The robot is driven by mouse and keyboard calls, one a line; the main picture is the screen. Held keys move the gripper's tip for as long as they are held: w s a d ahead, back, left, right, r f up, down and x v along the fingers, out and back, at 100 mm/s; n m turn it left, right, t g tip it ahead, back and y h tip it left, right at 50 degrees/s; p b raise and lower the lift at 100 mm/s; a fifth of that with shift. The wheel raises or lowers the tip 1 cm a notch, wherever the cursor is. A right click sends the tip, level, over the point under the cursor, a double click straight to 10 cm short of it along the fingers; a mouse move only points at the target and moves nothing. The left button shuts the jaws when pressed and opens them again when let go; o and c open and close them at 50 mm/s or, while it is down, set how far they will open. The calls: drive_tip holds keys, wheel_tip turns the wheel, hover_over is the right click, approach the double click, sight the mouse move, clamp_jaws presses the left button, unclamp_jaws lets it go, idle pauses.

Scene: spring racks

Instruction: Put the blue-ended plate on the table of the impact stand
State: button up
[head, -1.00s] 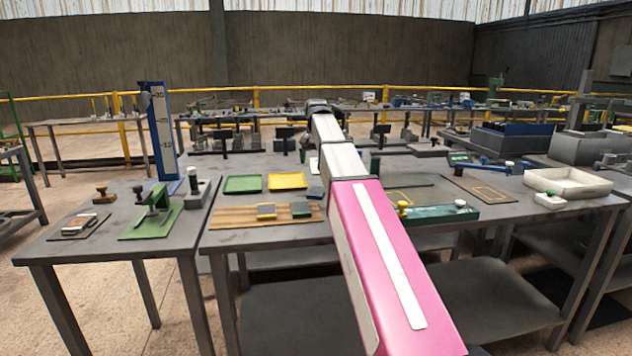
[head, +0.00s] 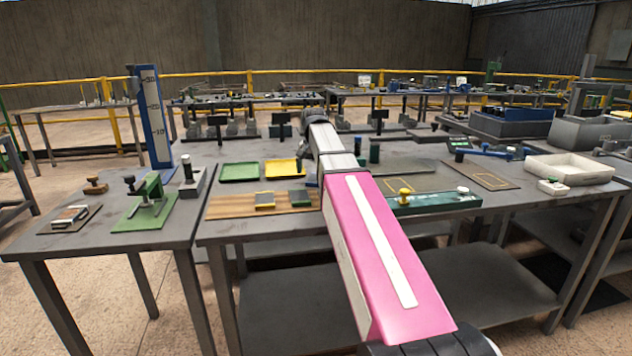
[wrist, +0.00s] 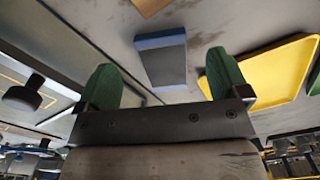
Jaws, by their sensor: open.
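The blue-ended plate (wrist: 167,65) lies on the grey bench in the wrist view, a grey block with a blue end. My gripper (wrist: 163,82) is open, with its green fingertips apart on either side of the plate in the picture; I cannot tell how far above it they are. Nothing is held. In the head view my arm hides the gripper and most of the plate's spot. A tall blue column with a white numbered scale (head: 153,115), seemingly the impact stand, rises at the left; I cannot make out its table clearly.
A wooden board (head: 235,206) with yellow-ended (head: 264,201) and green-ended (head: 298,197) plates lies near the front. A green tray (head: 239,172) and yellow tray (head: 283,168) are behind it. A green press (head: 148,200) stands on the left table. A white bin (head: 570,168) is at right.

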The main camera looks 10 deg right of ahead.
sight(314, 182)
drive_tip(key=f, duration=0.4)
drive_tip(key=shift+w+d+f, duration=0.1)
drive_tip(key=shift+w+f, duration=0.1)
drive_tip(key=shift+w, duration=0.05)
drive_tip(key=shift+r, duration=0.1)
drive_tip(key=c, duration=1.6)
